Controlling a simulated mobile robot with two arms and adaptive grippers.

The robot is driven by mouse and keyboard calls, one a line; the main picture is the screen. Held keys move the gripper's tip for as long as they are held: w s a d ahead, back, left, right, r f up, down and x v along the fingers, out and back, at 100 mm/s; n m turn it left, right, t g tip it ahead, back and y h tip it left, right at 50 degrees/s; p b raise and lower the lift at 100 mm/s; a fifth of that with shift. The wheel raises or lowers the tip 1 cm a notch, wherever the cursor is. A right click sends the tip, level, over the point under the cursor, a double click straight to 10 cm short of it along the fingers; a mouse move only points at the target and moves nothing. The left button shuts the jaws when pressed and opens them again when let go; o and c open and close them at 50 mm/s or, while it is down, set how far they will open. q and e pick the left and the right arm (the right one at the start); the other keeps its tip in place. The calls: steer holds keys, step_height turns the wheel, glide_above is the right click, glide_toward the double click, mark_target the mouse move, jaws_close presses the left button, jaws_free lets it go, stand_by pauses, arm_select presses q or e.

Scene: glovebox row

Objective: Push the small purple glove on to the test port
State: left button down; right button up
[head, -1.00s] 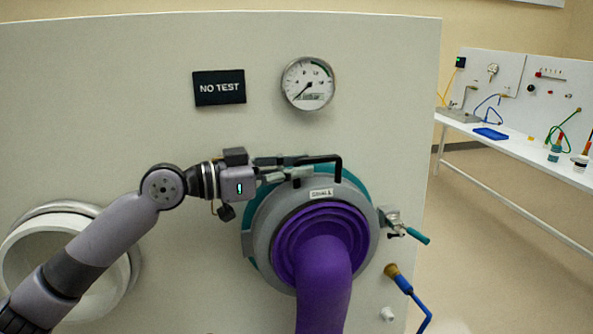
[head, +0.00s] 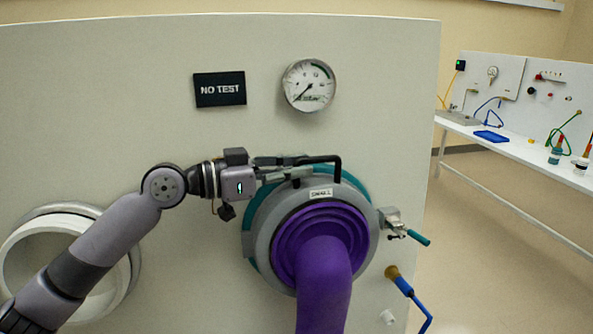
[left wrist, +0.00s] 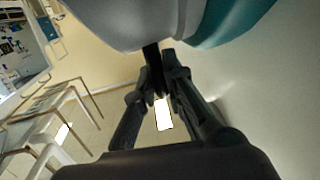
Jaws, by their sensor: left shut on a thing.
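The small purple glove (head: 325,262) hangs from a grey ring (head: 262,226) with a label reading "SMALL". The ring sits in front of the teal test port (head: 352,182) on the white panel; teal shows along its top and left edges. I cannot tell how deep the ring is seated. A black bent handle (head: 338,171) stands at the ring's top. My left gripper (head: 300,168) is shut on this handle. In the left wrist view the fingers (left wrist: 162,82) close around the black bar (left wrist: 151,57), below the grey and teal rims. My right gripper is not in view.
A clamp with a teal handle (head: 416,237) is at the port's right. A blue hose (head: 404,286) is below it. A "NO TEST" display (head: 219,89) and a dial gauge (head: 308,85) are above. An empty white port (head: 35,236) is at left.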

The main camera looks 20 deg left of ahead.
arm_select(q)
steer(key=c, duration=1.6)
jaws_free()
steer(key=shift+w+a, duration=0.1)
steer(key=shift+a, duration=0.15)
steer(key=shift+d+r, duration=0.1)
steer(key=shift+d, duration=0.05)
steer(key=shift+f, duration=0.2)
steer(key=shift+s+a, duration=0.35)
steer(key=shift+a, duration=0.15)
steer(key=v, duration=1.1)
steer(key=shift+s+d+r, duration=0.15)
